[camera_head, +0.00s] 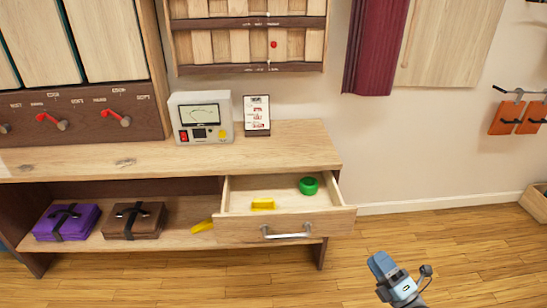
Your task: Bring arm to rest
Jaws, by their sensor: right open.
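My right gripper (404,272) shows at the bottom right, in front of and to the right of the open drawer (287,222). It is open, with nothing seen in it, and apart from the drawer and its metal handle (288,235). Most of my right arm lies outside the view. My left gripper is not in view.
The drawer juts out from the wooden desk (265,147), holding a green round thing (308,186) and a yellow piece (263,204). Another yellow piece (202,226) lies on the lower shelf near purple (66,222) and brown (133,221) bundles.

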